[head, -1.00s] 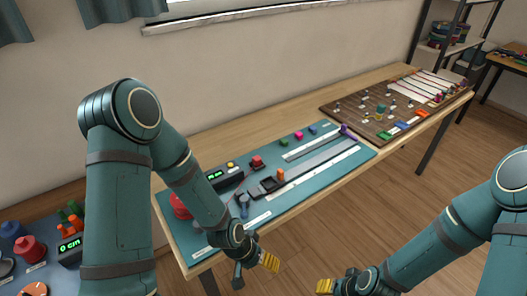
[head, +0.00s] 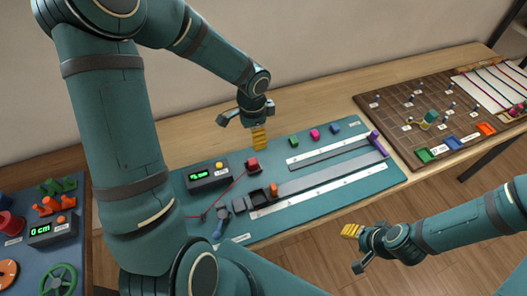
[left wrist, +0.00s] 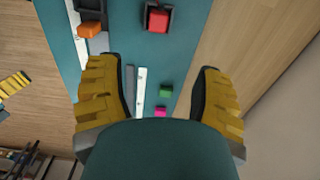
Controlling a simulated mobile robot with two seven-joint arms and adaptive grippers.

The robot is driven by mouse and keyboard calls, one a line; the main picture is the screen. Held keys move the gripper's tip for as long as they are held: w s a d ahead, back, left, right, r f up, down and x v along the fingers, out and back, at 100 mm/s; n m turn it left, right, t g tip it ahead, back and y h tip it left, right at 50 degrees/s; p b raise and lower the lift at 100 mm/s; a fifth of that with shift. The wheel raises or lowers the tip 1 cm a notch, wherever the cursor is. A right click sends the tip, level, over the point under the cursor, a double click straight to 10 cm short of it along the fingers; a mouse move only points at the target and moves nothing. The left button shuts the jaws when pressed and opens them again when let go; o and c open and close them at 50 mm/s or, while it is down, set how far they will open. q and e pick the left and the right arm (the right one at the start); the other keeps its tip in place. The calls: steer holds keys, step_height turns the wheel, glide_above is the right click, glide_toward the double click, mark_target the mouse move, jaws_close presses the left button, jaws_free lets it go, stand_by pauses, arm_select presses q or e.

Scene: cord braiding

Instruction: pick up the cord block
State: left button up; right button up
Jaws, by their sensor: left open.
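Several small coloured blocks lie on the teal mat (head: 330,200); no label tells me which is the cord block. A red block (head: 252,164) sits in a dark holder, with a red line running left from near it; it also shows in the left wrist view (left wrist: 158,20). Green (head: 294,142), magenta (head: 315,134) and blue (head: 335,128) blocks lie near the mat's back edge. My left gripper (head: 259,138) is open and empty above the back edge, pointing down. My right gripper (head: 352,231) is off the front edge; its opening is unclear.
White-edged rails and a purple piece (head: 377,142) lie right. A brown pegboard (head: 400,125) is farther right. Another station with a green wheel (head: 58,280) is at lower left.

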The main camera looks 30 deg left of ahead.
mark_target(253, 161)
arm_select(q)
steer(key=f, duration=0.2)
steer(key=f+b, duration=0.1)
steer(key=f, duration=0.5)
steer(key=shift+s+a+f+b, duration=0.1)
steer(key=shift+s+b, duration=0.15)
steer(key=shift+b, duration=0.1)
steer(key=shift+s+f+b, duration=0.15)
steer(key=shift+f+b, duration=0.15)
steer(key=shift+f, duration=1.05)
steer(key=shift+s+f+b, duration=0.15)
steer(key=shift+f+b, duration=0.15)
steer(key=shift+f, duration=1.05)
jaws_close()
